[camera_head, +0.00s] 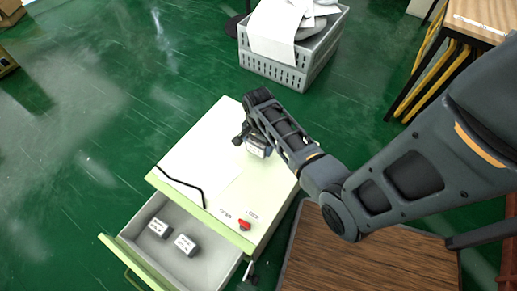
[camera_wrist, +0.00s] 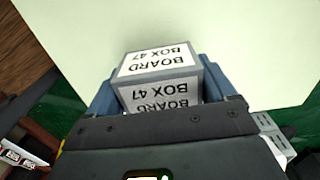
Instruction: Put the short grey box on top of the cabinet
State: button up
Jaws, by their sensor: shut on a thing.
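The short grey box (camera_head: 259,149) is held in my gripper (camera_head: 250,143) over the far right part of the cabinet top. In the wrist view the box (camera_wrist: 160,62) has white labels reading "BOARD BOX 47" and sits between the two blue-grey fingers of my gripper (camera_wrist: 162,85). The cabinet (camera_head: 195,150) is pale green-white, with its top drawer (camera_head: 185,262) pulled open at the front. Whether the box touches the cabinet top or hangs just above it, I cannot tell.
Two small grey boxes (camera_head: 158,228) (camera_head: 185,244) lie in the open drawer. A black cable (camera_head: 180,185) and a small red item (camera_head: 244,225) are near the cabinet's front edge. A grey crate (camera_head: 285,70) stands behind. A brown wooden surface (camera_head: 350,262) is at right.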

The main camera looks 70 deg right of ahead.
aim_at(258, 149)
jog(key=shift+f, duration=1.55)
jog(key=shift+f, duration=0.1)
jog(key=o, duration=1)
jog(key=shift+c, duration=0.2)
